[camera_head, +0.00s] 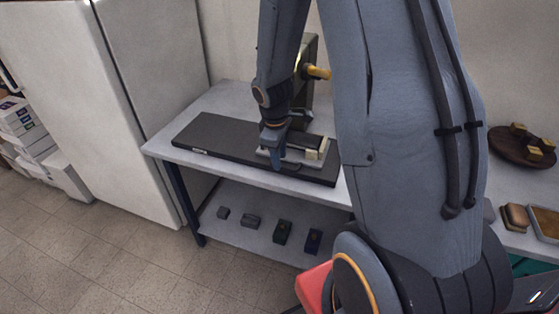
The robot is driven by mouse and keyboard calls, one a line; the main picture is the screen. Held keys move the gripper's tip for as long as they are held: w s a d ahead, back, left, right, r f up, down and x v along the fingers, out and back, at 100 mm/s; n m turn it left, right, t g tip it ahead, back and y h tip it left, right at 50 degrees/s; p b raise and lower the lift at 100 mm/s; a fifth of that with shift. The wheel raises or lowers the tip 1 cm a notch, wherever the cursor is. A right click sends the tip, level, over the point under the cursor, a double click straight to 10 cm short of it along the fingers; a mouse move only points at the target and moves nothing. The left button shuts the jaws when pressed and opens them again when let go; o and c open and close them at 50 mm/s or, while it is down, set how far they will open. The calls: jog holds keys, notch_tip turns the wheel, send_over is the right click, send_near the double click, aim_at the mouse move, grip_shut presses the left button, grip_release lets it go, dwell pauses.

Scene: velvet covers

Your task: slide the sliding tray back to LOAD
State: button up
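The sliding tray (290,165) looks like a light grey plate with a pale block on it. It sits toward the right end of a long dark base (215,133) on the table. A small light label, too small to read, is on the base's front edge near its left end. My gripper (276,162) points down at the tray's left part, its fingers at or just above it. I cannot tell whether it touches the tray or how far its fingers are apart.
Several small dark blocks lie on the lower shelf (250,231). A round brown board (511,151) with yellow pieces is at the right. A white cabinet (150,70) stands left of the table.

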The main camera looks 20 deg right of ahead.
jog(key=shift+w+d+f, duration=0.1)
jog(key=shift+w+f, duration=0.05)
jog(key=shift+f, duration=1.05)
jog(key=shift+c, duration=0.4)
grip_shut()
